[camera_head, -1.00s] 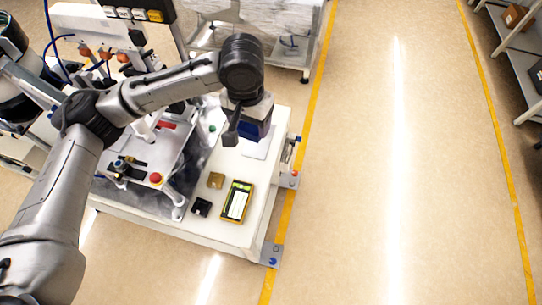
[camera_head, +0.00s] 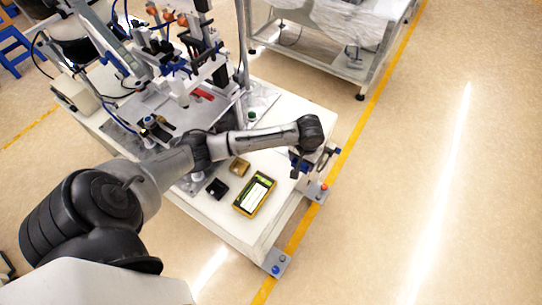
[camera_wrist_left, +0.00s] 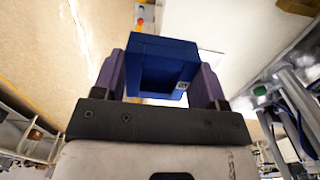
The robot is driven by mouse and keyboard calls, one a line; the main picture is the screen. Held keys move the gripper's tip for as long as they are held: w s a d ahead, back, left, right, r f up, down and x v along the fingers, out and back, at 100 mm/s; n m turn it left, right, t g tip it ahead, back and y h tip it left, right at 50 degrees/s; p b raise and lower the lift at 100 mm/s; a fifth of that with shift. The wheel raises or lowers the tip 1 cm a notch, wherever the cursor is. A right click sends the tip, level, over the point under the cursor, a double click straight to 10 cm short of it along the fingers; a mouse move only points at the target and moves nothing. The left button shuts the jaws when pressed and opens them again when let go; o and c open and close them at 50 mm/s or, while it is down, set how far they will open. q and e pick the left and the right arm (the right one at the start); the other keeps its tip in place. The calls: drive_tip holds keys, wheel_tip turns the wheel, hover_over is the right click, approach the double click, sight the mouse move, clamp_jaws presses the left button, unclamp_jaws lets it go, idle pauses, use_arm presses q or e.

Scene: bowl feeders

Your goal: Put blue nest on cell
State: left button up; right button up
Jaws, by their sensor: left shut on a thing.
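The blue nest (camera_wrist_left: 162,48) is a blue block with a square recess and a small white label. My left gripper (camera_head: 300,163) is shut on it, with the purple fingers on either side of it in the left wrist view. In the head view the gripper hangs by the right edge of the cell, a machine on a white table (camera_head: 222,222). Only a little of the blue nest shows there, and I cannot tell how high it is. My right gripper is not in view.
A yellow-framed device (camera_head: 255,194), a black block (camera_head: 217,188) and a brass-coloured block (camera_head: 240,167) lie on the white tabletop. The machine's posts and cables stand at the upper left. A wrapped grey cart (camera_head: 330,40) stands behind. The floor at right is clear.

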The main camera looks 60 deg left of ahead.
use_arm(q)
drive_tip(key=b, duration=0.1)
hover_over(272, 163)
wheel_tip(272, 163, down, 9)
drive_tip(key=shift+w+r, duration=0.1)
drive_tip(key=shift+r, duration=0.05)
drive_tip(key=shift+f+b, duration=0.55)
drive_tip(key=shift+f, duration=1.5)
drive_tip(key=o, duration=1)
drive_tip(key=shift+f, duration=0.15)
drive_tip(key=shift+o, duration=0.2)
